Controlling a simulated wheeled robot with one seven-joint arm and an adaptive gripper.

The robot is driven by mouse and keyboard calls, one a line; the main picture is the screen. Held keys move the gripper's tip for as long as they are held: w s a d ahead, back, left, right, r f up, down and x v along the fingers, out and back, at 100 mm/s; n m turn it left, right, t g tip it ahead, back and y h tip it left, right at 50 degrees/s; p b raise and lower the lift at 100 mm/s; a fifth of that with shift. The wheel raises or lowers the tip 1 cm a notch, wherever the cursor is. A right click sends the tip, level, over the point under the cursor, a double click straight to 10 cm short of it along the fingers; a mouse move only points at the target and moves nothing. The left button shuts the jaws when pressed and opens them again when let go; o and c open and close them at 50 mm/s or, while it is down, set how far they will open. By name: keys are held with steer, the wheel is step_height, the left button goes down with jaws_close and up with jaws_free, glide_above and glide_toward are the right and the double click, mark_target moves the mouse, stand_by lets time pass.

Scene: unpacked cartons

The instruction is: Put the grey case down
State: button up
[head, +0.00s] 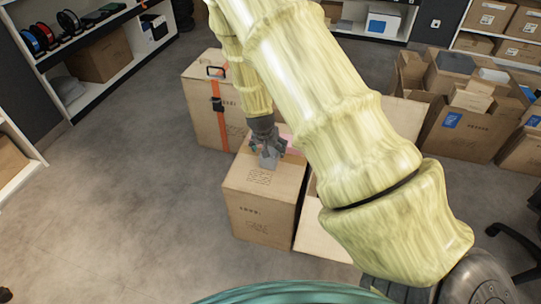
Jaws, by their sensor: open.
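My gripper (266,147) is at the end of my arm, low over the top of a closed brown carton (262,210) in the middle of the head view. Its jaws are open. A small grey piece, which looks like the grey case (269,162), shows at the fingertips against the carton's top. The fingers partly cover it. I cannot tell whether it rests fully on the carton or touches a finger.
A taller carton with an orange strap (217,118) stands behind. A pinkish item (291,144) lies beside my gripper. An open carton (312,232) is at the right, partly behind my arm. More open cartons (460,130) stand far right. The floor at left is clear.

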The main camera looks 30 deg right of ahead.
mark_target(270, 149)
steer(key=x, duration=0.4)
steer(key=shift+d+b, duration=0.1)
steer(key=shift+b, duration=0.25)
steer(key=c, duration=1.4)
